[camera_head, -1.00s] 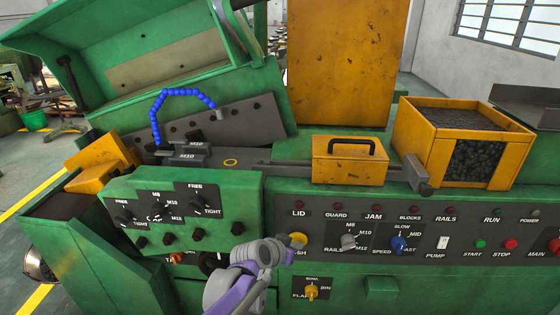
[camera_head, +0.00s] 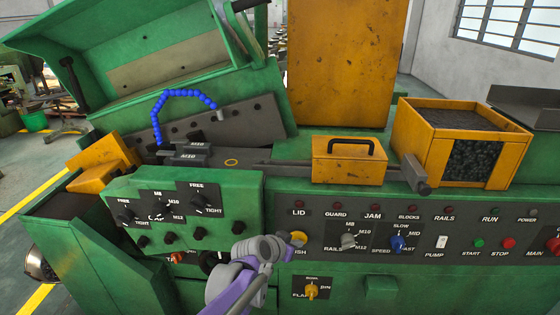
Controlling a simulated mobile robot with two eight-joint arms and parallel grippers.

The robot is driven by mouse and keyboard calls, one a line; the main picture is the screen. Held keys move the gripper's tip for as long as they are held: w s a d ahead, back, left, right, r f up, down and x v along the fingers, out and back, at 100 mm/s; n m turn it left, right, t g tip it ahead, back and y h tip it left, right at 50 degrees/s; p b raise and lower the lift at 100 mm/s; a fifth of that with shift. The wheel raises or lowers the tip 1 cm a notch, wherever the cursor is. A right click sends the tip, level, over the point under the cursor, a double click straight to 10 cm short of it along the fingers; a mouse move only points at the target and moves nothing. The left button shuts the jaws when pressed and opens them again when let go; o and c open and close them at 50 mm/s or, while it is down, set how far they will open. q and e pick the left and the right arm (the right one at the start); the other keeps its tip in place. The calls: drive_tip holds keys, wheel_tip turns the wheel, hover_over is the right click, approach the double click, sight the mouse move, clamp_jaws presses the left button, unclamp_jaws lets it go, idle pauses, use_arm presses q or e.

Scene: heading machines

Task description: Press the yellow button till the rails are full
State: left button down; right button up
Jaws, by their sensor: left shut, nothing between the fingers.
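The yellow button (camera_head: 299,238) is on the front panel, below the LID lamp. My left gripper (camera_head: 284,250), grey and purple, comes from below and its shut tip is at the left side of the button. It covers part of the label there; whether it touches the button I cannot tell. The rails (camera_head: 290,163) run along the top of the machine toward the dark block at the right; no parts on them can be made out. The RAILS lamp (camera_head: 445,209) looks dark red. My right gripper is not in view.
A rails selector knob (camera_head: 348,241) and a blue speed knob (camera_head: 398,243) are right of the button. A yellow flap knob (camera_head: 311,291) is below. A yellow bin (camera_head: 462,150) of dark parts stands at the right. The green lid (camera_head: 150,60) is raised.

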use_arm(q)
drive_tip(key=shift+w+a+r, duration=0.2)
drive_tip(key=shift+w+a, duration=0.15)
drive_tip(key=shift+w, duration=0.15)
drive_tip(key=s, duration=0.3)
drive_tip(key=s+f, duration=0.1)
drive_tip(key=s, duration=0.1)
drive_tip(key=shift+d, duration=0.15)
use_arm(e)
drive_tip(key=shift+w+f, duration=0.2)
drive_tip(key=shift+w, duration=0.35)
use_arm(q)
drive_tip(key=s+a+f+n+g+y, duration=0.2)
drive_tip(key=s+a, duration=0.6)
drive_tip(key=s, duration=0.6)
drive_tip(key=s+a+f+n+g+y, duration=0.1)
drive_tip(key=s+a+f+n+y, duration=0.1)
drive_tip(key=s+a, duration=0.7)
drive_tip(key=s+n+y, duration=0.1)
drive_tip(key=s+n, duration=0.1)
drive_tip(key=s, duration=0.2)
drive_tip(key=shift+s+f+g+y, duration=0.2)
drive_tip(key=shift+s+g+y, duration=0.15)
drive_tip(key=shift+g+y, duration=0.05)
